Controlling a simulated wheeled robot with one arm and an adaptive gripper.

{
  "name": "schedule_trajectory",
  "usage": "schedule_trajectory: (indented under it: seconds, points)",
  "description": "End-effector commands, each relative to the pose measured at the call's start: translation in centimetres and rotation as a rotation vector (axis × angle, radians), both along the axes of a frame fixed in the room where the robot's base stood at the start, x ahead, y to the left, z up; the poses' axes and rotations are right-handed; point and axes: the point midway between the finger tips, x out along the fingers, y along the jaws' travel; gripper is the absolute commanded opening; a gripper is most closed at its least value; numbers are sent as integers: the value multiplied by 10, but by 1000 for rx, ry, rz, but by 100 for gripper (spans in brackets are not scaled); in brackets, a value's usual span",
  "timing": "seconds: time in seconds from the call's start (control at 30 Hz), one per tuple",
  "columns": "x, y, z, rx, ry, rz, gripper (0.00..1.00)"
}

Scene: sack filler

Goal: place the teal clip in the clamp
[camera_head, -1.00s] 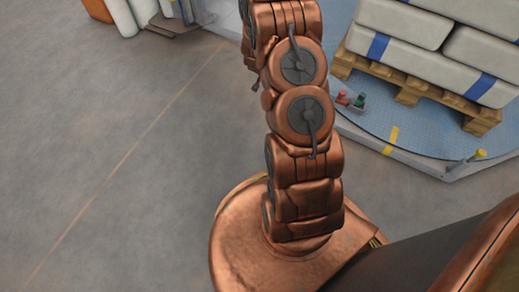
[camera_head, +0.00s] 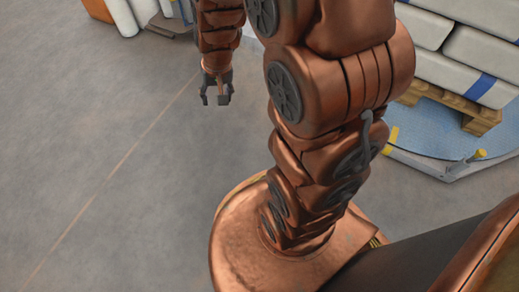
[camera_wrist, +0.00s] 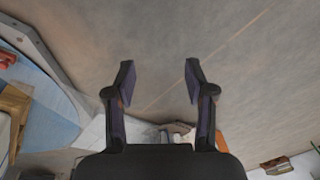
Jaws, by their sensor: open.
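My gripper (camera_head: 216,98) hangs over the bare floor at the upper middle of the head view, with its dark fingers spread and nothing between them. In the wrist view my gripper (camera_wrist: 160,80) is also open and empty, with grey floor beyond the fingertips. I cannot make out the teal clip or the clamp in either current view. My own arm covers part of the blue round platform in the head view. A small red thing (camera_wrist: 8,60) lies on the blue surface at the left edge of the wrist view.
Sacks (camera_head: 440,62) with blue bands lie on a wooden pallet (camera_head: 470,112) on the blue round platform (camera_head: 425,130) at the right. White rolls (camera_head: 122,16) and an orange thing (camera_head: 97,10) stand at the back left. The floor (camera_head: 100,130) at the left is clear.

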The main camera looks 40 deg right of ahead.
Motion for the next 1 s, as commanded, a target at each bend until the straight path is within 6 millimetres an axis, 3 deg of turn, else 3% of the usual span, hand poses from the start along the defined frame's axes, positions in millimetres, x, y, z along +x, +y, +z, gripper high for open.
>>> schedule_trajectory:
  seconds: [0.1,0.3,0.5,0.6,0.8,1.0]
  points:
    - [-43,21,21,6,69,90,54]
    - [-120,41,50,2,199,230,54]
    - [-197,46,73,-16,328,345,54]
    - [-223,45,81,-26,373,382,54]
    - [-246,43,87,-37,416,413,54]
    - [-247,42,88,-37,421,414,54]
